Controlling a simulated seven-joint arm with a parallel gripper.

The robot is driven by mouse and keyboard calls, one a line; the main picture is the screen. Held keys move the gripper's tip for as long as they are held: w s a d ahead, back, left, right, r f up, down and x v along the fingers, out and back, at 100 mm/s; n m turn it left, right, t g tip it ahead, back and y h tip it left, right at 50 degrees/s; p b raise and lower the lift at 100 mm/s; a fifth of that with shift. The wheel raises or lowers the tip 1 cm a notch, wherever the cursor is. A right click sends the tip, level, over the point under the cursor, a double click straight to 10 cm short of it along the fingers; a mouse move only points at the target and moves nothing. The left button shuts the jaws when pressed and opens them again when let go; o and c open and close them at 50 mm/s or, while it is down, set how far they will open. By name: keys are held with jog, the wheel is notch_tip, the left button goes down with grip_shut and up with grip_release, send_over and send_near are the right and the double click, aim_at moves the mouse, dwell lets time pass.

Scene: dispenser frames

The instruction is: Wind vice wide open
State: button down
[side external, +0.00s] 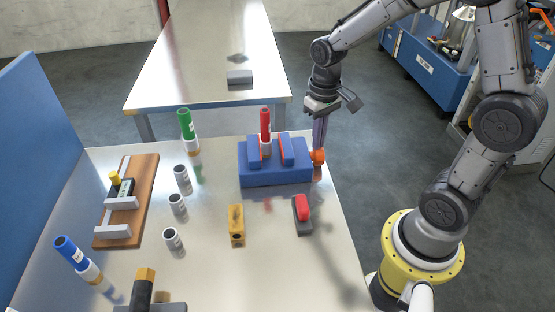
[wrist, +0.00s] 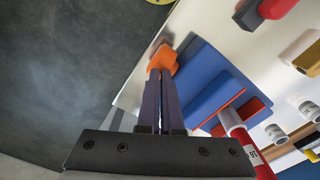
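The blue vice (side external: 275,174) stands at the back right of the table, its two jaws lined with orange-red. A red marker (side external: 265,124) with a white lower part stands upright between the jaws; I cannot tell whether they press on it. The orange handle (side external: 318,157) is on the vice's right end. My gripper (side external: 318,150) points down at this handle. In the wrist view the long fingers (wrist: 161,74) are close together with a narrow gap, and their tips meet the orange handle (wrist: 163,57). They appear shut on it; the exact contact is partly hidden.
A green marker (side external: 187,128) and several grey cylinders stand left of the vice. A yellow-brown block (side external: 236,226) and a red-and-black object (side external: 302,214) lie in front. A wooden board (side external: 128,200) and blue marker (side external: 78,258) are at left. The table's right edge is beside my gripper.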

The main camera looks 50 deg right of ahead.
jog(key=shift+s+a+f, duration=0.25)
jog(key=shift+s+f, duration=0.05)
jog(key=shift+s, duration=0.2)
jog(key=shift+s+a+r, duration=0.15)
jog(key=shift+s+a, duration=0.15)
jog(key=shift+a, duration=0.05)
dwell(1.0)
jog(key=shift+w+r, duration=0.15)
jog(key=shift+r, duration=1)
jog(key=shift+w+r, duration=0.1)
jog(key=shift+r, duration=0.15)
notch_tip(320, 180, up, 4)
jog(key=shift+r, duration=0.25)
